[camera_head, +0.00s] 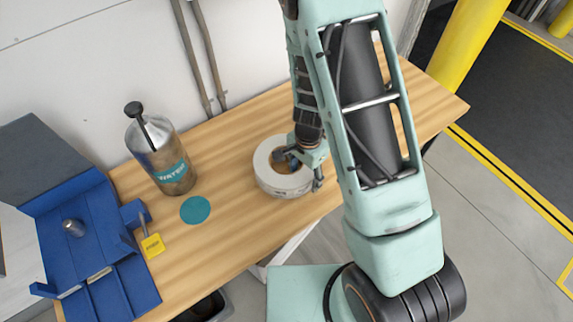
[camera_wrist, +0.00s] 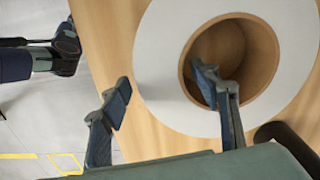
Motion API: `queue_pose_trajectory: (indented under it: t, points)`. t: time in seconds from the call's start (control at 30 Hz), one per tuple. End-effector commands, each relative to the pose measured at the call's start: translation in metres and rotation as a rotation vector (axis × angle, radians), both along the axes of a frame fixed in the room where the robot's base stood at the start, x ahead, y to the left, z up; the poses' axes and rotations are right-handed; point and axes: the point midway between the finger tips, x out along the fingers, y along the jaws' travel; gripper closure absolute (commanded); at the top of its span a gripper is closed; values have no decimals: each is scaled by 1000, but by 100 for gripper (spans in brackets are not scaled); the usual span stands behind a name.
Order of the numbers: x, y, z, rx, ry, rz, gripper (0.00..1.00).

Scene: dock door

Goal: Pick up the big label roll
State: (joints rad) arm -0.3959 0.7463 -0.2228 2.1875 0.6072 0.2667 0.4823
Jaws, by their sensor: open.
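The big label roll (camera_head: 283,168) is a wide white ring with a brown core, lying flat on the wooden table (camera_head: 235,235). It fills the upper right of the wrist view (camera_wrist: 165,60). My gripper (camera_head: 303,170) is at the roll's right side, pointing down. In the wrist view my gripper (camera_wrist: 160,95) is open, with one finger over or inside the core hole and the other outside the roll's outer edge. The roll's wall is between the fingers. I cannot tell how deep the fingertips reach. My arm hides part of the table behind the roll.
A metal pump bottle (camera_head: 160,155) stands left of the roll. A teal disc (camera_head: 195,210) lies between them. The wall is behind; a yellow post (camera_head: 468,45) stands at right.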

Motion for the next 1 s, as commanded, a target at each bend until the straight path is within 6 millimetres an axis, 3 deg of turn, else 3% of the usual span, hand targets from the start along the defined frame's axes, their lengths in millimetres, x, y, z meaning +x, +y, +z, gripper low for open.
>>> queue_pose_trajectory:
  t: [0.23,0.77,1.0]
  points:
    - [0,0,-2,0,0,0,44]
    - [0,0,-2,0,0,0,100]
    - [1,0,-1,1,-4,-1,100]
